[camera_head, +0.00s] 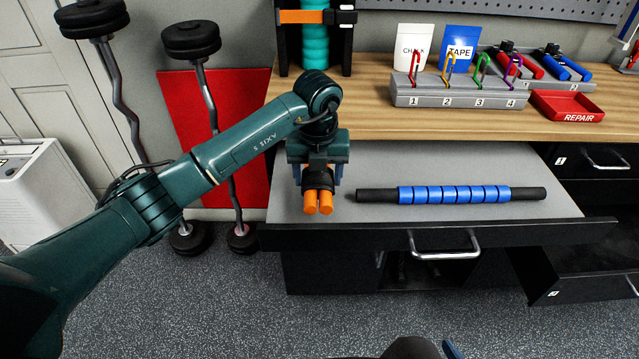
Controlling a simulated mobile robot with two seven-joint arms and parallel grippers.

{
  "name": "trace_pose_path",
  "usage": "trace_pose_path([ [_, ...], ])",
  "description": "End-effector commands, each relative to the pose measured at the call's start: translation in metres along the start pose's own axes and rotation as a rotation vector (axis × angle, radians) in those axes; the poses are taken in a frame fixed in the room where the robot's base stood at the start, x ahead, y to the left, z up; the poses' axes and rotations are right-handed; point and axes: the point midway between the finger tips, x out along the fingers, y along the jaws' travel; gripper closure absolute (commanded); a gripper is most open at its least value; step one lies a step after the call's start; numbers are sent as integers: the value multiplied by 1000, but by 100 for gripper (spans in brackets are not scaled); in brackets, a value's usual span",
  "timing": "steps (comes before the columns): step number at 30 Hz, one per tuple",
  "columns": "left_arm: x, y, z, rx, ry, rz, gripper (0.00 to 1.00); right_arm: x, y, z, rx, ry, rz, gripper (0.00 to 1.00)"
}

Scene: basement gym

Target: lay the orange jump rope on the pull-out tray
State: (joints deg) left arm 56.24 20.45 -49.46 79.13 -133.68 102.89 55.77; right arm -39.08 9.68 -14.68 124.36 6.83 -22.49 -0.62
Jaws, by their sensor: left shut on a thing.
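The orange jump rope (318,203) is a short bundle with two orange ends pointing toward me and a black band around it. My left gripper (318,178) points down and is shut on the bundle, its fingers on either side. The pull-out tray (370,227) is a grey surface with a dark front and a metal handle, open below the wooden bench. The bundle shows over the tray's left part; whether it touches the surface I cannot tell.
A blue massage roller (455,194) with black ends lies across the tray's middle and right. Hooks on a numbered rack (460,97) and a red repair tray (567,106) stand on the bench (360,115). An open drawer (590,270) is at right. Barbells lean at left.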

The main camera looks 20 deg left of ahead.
Motion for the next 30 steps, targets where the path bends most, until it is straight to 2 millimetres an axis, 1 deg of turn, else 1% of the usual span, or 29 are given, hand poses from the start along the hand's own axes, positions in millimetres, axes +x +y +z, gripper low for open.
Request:
trace_pose_path([
  [3, 18, 0, -3, 0, 4, 1, 67, 0, 0, 0, -1, 0, 0, 64],
  [6, 29, 0, -4, 0, 2, 0, 67, 0, 0, 0, -1, 0, 1, 64],
  [13, 29, 0, -4, 1, 0, 0, 67, 0, 0, 0, -2, 0, 1, 64],
  [17, 34, 0, -4, 1, 0, 0, 67, 2, 1, 2, 1, 0, 0, 64],
  [18, 33, 0, -4, 1, 1, 0, 35, 1, 0, 1, 1, 0, 0, 64],
  [25, 32, 0, -4, 1, 1, 1, 17, 1, 0, 1, 1, 0, 0, 64],
  [30, 32, 0, -4, 1, 1, 1, 17, 1, 0, 1, 1, 0, 0, 64],
])
